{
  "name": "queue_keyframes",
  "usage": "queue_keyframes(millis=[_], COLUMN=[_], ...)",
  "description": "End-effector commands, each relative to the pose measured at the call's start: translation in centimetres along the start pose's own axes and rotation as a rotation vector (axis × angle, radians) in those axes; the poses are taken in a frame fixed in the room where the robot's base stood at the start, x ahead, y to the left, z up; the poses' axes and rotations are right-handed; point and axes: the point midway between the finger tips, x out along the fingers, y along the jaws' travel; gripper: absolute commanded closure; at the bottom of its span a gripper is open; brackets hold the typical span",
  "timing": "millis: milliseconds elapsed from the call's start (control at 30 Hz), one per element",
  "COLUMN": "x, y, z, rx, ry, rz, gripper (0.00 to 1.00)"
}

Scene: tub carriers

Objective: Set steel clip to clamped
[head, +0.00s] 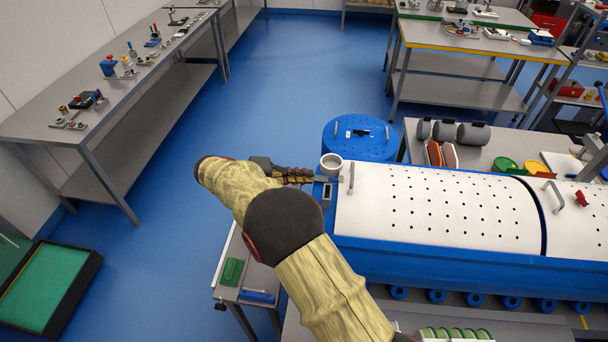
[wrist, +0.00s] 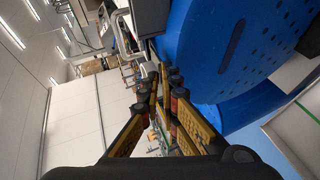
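My gripper (head: 294,175) is at the left end of the long blue tub machine (head: 450,258), beside a round white-grey cup (head: 331,165). A small metallic piece, possibly the steel clip (head: 303,180), shows at the fingertips; the gripper partly hides it. In the wrist view, my gripper's (wrist: 163,80) two yellow-and-black fingers come close together with a narrow gap. A small grey metal part (wrist: 149,68) shows just beyond the tips, close to the blue wall (wrist: 222,50). I cannot tell whether the fingers touch it, or the clip's position.
Perforated white lids (head: 437,210) with handles cover the machine. A blue round drum (head: 360,137) stands behind its left end. A bench (head: 130,95) with small parts runs along the left wall. Blue floor (head: 285,75) is clear between the benches. A green-lined tray (head: 48,285) lies at lower left.

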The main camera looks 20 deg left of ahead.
Motion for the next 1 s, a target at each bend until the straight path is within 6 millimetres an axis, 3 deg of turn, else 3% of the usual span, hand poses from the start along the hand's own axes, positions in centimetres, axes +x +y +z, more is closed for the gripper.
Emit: queue_keyframes(millis=[67, 400, 733, 867, 1000], x=[0.0, 0.0, -0.1, -1.1, -3.6], y=[-0.1, -0.1, -0.1, -0.1, -0.2], z=[0.0, 0.0, 0.0, 0.0, -0.1], rx=[-0.001, -0.001, -0.001, 0.001, 0.0], ry=[0.001, 0.0, 0.0, 0.002, 0.004], rz=[-0.001, -0.001, -0.001, -0.002, -0.001], gripper=[1.0, 0.79, 0.78, 0.78, 0.78])
